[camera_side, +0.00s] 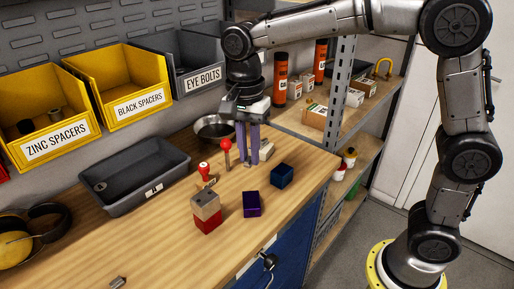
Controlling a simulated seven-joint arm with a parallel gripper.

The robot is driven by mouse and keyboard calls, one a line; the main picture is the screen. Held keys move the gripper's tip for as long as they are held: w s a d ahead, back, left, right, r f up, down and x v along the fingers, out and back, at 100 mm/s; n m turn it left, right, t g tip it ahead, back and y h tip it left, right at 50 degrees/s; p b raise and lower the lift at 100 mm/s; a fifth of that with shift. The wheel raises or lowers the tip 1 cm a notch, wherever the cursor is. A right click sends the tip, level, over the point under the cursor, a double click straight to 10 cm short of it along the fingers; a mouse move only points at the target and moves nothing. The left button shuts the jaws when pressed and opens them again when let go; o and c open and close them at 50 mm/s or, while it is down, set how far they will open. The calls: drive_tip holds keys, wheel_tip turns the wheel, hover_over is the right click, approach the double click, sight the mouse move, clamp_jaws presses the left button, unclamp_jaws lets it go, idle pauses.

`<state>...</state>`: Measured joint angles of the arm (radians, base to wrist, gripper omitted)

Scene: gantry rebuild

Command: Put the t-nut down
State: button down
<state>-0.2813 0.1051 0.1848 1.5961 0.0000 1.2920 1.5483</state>
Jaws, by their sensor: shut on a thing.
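My gripper (250,162) points down over the back part of the wooden bench, its two purplish fingers close to the bench top. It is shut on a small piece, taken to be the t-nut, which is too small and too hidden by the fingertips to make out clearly. I cannot tell whether this piece touches the bench.
Near the gripper are a red-knobbed pin (226,152), a pan (213,130) and a dark blue block (282,175). A purple box (251,204) and stacked blocks (207,213) stand nearer. A grey tray (135,178) lies left. The front bench is mostly clear.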

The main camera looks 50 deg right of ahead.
drive_tip(key=s+d+r+m, duration=0.2)
drive_tip(key=d+r+m, duration=0.1)
drive_tip(key=d, duration=1.2)
hover_over(261, 150)
drive_tip(key=f, duration=0.9)
drive_tip(key=shift+w+d+f, duration=0.15)
drive_tip(key=shift+d, duration=0.05)
drive_tip(key=shift+w+f, duration=0.4)
drive_tip(key=shift+f, duration=0.05)
drive_tip(key=shift+d+f, duration=0.1)
drive_tip(key=shift+f, duration=1.5)
drive_tip(key=shift+f, duration=0.1)
drive_tip(key=c, duration=0.8)
unclamp_jaws()
